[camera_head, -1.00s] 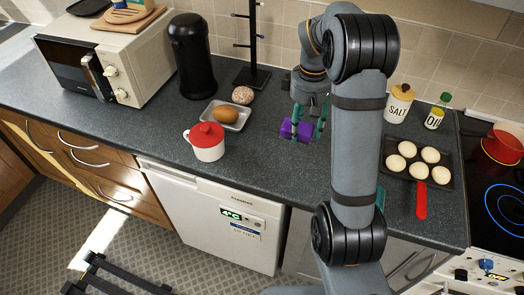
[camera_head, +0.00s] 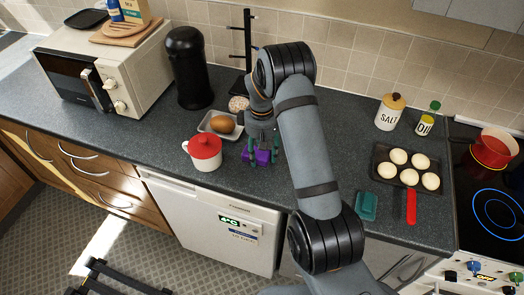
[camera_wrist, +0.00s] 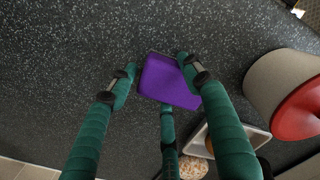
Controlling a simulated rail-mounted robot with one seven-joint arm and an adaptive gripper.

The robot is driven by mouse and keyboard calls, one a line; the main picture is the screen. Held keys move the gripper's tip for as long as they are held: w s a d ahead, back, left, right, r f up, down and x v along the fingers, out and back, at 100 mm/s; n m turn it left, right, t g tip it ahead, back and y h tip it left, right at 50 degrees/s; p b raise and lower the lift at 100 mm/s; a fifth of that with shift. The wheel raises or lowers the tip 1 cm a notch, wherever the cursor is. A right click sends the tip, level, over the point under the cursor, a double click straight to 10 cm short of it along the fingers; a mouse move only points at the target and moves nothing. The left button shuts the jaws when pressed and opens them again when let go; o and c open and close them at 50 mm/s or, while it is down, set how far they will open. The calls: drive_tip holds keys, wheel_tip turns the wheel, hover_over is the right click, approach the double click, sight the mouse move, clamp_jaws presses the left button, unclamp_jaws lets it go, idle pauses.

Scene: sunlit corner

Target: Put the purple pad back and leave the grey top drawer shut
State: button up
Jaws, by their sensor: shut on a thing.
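The purple pad (camera_head: 262,157) is between the green fingers of my gripper (camera_head: 260,150), low over the counter, just right of the red-lidded mug. I cannot tell whether it touches the counter. In the wrist view the purple pad (camera_wrist: 170,84) shows as a flat block, with the fingers of my gripper (camera_wrist: 158,74) closed about its edges. A grey cabinet front with handles (camera_head: 406,270) shows below the counter at the right. My arm hides much of it, so I cannot tell whether its top drawer is fully shut.
The red-lidded mug (camera_head: 205,152) and a tray with a brown egg-like item (camera_head: 222,123) stand close left of my gripper. A teal block (camera_head: 366,206), a pan of pale rounds (camera_head: 382,152), and a salt jar (camera_head: 389,114) are at the right.

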sight(262, 153)
drive_tip(key=shift+f+b, duration=0.2)
drive_tip(key=shift+b, duration=0.1)
drive_tip(key=o, duration=1.3)
drive_tip(key=shift+o, duration=0.2)
drive_tip(key=shift+r, duration=0.15)
wheel_tip(262, 153, up, 12)
drive_tip(key=b, duration=0.1)
